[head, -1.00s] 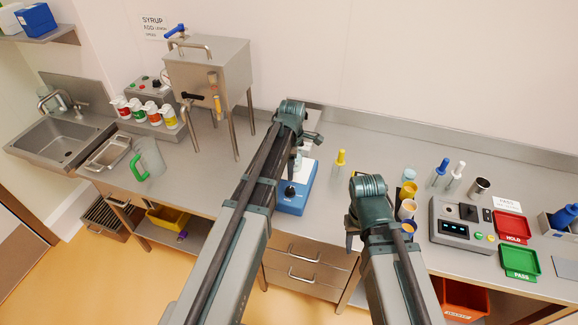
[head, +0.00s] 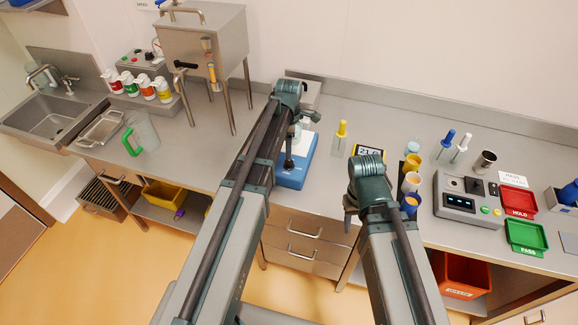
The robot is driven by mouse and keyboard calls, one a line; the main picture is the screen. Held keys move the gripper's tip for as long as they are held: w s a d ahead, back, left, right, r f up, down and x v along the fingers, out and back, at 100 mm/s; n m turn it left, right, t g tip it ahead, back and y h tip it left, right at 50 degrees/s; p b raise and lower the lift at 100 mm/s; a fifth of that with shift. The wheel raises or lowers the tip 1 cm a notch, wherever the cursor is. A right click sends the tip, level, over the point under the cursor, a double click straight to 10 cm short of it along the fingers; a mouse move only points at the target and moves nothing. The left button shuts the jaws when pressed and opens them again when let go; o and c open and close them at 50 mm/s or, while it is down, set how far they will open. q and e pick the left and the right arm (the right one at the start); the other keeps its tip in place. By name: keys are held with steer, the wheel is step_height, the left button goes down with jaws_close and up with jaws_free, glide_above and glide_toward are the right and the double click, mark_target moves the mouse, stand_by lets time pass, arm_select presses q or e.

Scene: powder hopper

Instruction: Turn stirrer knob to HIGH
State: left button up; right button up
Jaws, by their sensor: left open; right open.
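The stirrer is a blue box with a pale top (head: 297,172) on the steel counter, partly hidden behind my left arm. Its dark knob (head: 289,163) is on the front. My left gripper (head: 296,138) is open and hangs over the stirrer, close above the knob. The picture is too small to tell whether it touches the knob, and the knob's setting cannot be read. My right gripper (head: 350,208) is open and empty, at the counter's front edge, right of the stirrer.
A yellow-capped bottle (head: 342,135) and a yellow-framed display (head: 370,150) stand right of the stirrer. Several small cups (head: 412,180) stand close to my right arm. A steel hopper on legs (head: 205,50) is at the left. A grey instrument (head: 468,200) is further right.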

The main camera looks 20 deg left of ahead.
mark_target(289, 162)
arm_select(q)
step_height(289, 162, down, 8)
steer(key=b, duration=0.6)
steer(key=shift+w+r+b, duration=0.1)
steer(key=shift+r+b, duration=0.05)
steer(key=shift+b, duration=0.15)
steer(key=shift+c, duration=0.2)
jaws_close()
